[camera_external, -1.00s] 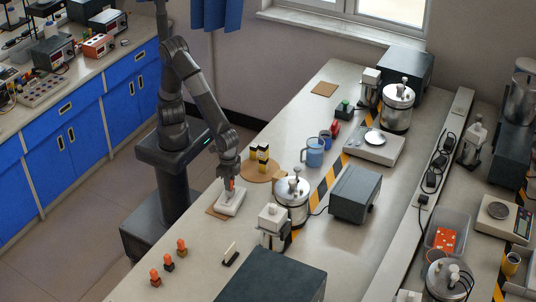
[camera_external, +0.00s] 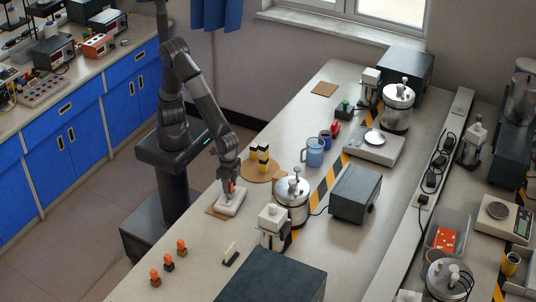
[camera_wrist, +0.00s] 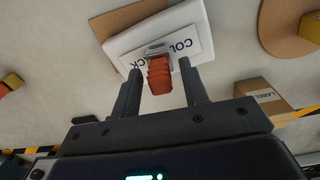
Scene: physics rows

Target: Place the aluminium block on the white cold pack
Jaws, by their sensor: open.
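The white cold pack (camera_external: 227,208) lies on a brown square mat near the bench's left edge. In the wrist view the cold pack (camera_wrist: 190,18) fills the top middle, its blue lettering partly hidden. A silver metal block (camera_wrist: 157,49) with a ribbed orange grip (camera_wrist: 160,76) stands on the pack; it looks like the aluminium block. My gripper (camera_wrist: 160,68) is open, with one finger on each side of the orange grip and gaps showing. In the external view my gripper (camera_external: 231,184) is low over the pack and hides most of the block.
Several orange-topped blocks (camera_external: 168,262) stand at the front left. A round brown board (camera_external: 256,174) with yellow-black items lies behind the pack. A steel vessel (camera_external: 291,203) and a cardboard box (camera_wrist: 264,98) stand to the right. Bench left of the pack is clear.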

